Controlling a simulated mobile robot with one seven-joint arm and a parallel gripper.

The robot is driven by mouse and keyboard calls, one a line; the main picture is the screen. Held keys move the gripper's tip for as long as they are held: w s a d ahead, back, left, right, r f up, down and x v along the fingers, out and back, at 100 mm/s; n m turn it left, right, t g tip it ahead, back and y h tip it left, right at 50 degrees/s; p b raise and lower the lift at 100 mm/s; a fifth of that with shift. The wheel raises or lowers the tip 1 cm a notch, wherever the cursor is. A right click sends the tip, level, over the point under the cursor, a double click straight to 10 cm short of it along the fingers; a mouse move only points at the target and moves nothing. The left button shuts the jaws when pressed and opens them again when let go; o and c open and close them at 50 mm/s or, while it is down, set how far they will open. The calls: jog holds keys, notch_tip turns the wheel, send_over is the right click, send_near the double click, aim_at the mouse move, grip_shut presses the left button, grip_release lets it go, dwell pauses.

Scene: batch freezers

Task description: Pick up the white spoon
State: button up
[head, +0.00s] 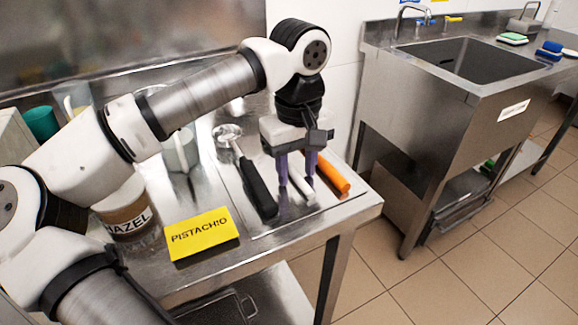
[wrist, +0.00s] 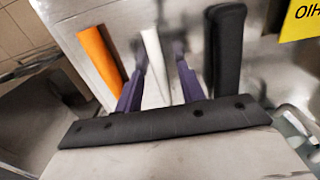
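The white spoon (wrist: 154,62) shows in the wrist view as a pale handle lying on a metal tray (wrist: 90,22), between an orange handle and a black handle. In the head view the white spoon (head: 300,188) is partly hidden behind my gripper. My gripper (head: 297,180) has two purple fingers pointing down over the tray. In the wrist view the gripper (wrist: 160,50) is open, with one finger on each side of the white handle. I cannot tell whether the fingertips touch the tray or the spoon.
An orange-handled utensil (head: 333,177) lies close on the right and a black-handled scoop (head: 257,188) on the left. A yellow PISTACHIO card (head: 202,233) and a HAZEL tub (head: 127,215) stand further left. A sink unit (head: 425,130) stands right, across a gap.

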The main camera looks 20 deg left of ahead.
grip_shut()
jog(key=shift+r, duration=0.15)
